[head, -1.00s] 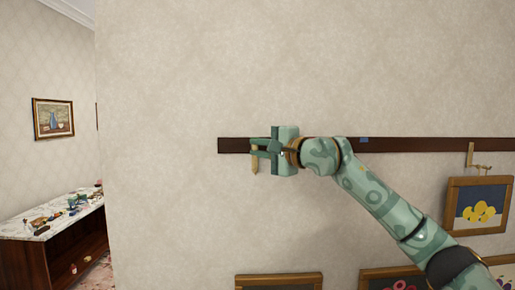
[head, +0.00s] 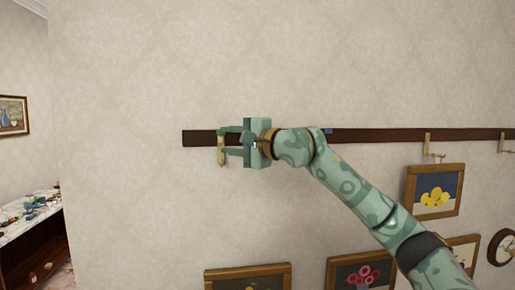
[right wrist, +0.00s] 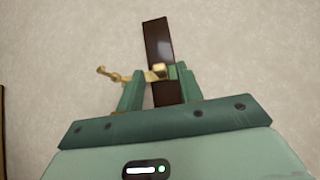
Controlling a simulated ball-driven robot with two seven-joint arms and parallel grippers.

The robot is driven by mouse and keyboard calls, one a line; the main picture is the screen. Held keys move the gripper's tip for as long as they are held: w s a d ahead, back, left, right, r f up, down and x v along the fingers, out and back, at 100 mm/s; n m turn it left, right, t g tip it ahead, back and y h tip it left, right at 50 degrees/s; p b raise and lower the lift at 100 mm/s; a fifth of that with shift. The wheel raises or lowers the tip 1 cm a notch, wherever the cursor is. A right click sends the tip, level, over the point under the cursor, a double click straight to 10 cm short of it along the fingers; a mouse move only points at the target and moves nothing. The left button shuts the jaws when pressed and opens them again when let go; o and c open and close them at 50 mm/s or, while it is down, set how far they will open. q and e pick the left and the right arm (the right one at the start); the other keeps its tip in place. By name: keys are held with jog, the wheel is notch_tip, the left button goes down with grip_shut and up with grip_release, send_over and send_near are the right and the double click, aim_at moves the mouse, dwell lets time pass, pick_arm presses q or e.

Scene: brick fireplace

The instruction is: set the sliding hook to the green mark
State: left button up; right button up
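The dark rail (head: 385,135) runs across the wall. A brass sliding hook (head: 221,158) hangs near its left end; in the right wrist view the hook (right wrist: 109,73) lies between and across the finger tips. In the right wrist view the fingers (right wrist: 158,80) straddle the rail, the hook's block close to one finger. A blue mark (head: 328,131) shows right of the gripper. I cannot make out a green mark for certain; the gripper covers part of the rail. My left gripper is not in view.
More brass hooks (head: 428,145) hang on the rail at the right. A framed lemon picture (head: 435,192), other frames (head: 248,273) and a round clock (head: 503,248) are below. A cluttered marble-topped cabinet (head: 22,222) stands far left. The wall above the rail is clear.

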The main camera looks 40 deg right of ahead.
jog(key=b+v, duration=0.5)
jog(key=v, duration=0.8)
jog(key=shift+s+b, duration=0.3)
jog(key=shift+s, duration=0.1)
jog(key=shift+a+f, duration=0.1)
jog(key=shift+f, duration=0.05)
